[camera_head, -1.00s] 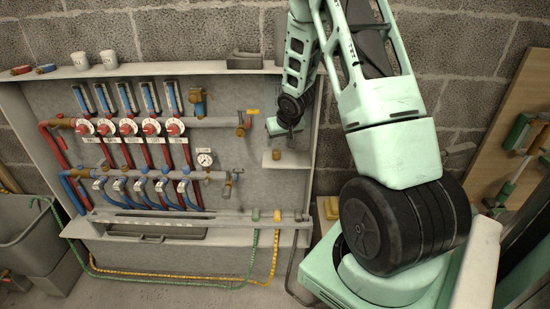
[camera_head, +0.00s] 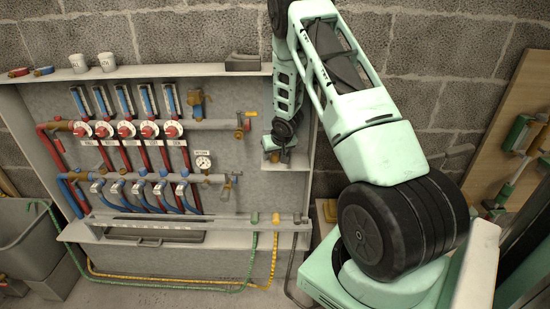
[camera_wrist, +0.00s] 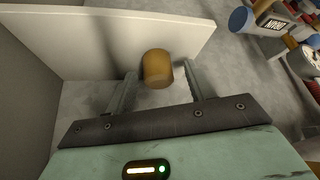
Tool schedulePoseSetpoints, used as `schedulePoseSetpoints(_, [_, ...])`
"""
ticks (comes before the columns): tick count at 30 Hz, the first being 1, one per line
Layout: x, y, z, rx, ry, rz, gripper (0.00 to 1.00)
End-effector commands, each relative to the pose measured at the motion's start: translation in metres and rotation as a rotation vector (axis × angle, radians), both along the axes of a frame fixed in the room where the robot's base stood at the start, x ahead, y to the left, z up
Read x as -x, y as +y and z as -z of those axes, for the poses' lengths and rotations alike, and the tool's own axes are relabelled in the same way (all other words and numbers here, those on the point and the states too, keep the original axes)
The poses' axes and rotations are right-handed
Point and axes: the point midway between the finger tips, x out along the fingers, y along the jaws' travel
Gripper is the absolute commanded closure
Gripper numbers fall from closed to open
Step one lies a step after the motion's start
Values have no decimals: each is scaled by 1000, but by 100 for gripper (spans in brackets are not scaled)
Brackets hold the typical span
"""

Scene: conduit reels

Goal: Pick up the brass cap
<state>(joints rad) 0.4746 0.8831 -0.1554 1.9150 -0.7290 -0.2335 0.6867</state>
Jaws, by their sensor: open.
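The brass cap (camera_wrist: 157,66) is a short, rounded, brass-coloured cylinder. In the wrist view it shows between the tips of my gripper's two fingers, with a gap on each side. In the head view the cap (camera_head: 273,157) is small and partly hidden by my gripper, on the small shelf (camera_head: 298,164) at the right end of the panel. My gripper (camera_head: 276,149) is open, right at the shelf. The fingers do not visibly touch the cap.
The grey panel (camera_head: 245,190) carries red and blue pipes, valves and a round gauge (camera_head: 203,163) to the left of my gripper. A side wall (camera_head: 313,130) stands close on the right. White cups (camera_head: 106,62) stand on the top ledge.

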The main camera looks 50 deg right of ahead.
Motion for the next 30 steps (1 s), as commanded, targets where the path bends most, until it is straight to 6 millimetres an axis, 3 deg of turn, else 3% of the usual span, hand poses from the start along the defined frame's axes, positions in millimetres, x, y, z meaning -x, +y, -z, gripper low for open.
schedulePoseSetpoints(1, [0,0,0,0,0,0,52])
schedulePoseSetpoints(6, [0,0,0,0,0,0,95])
schedulePoseSetpoints(20, [3,4,-6,0,-1,1,95])
schedulePoseSetpoints(30, [5,6,-53,0,-3,2,95])
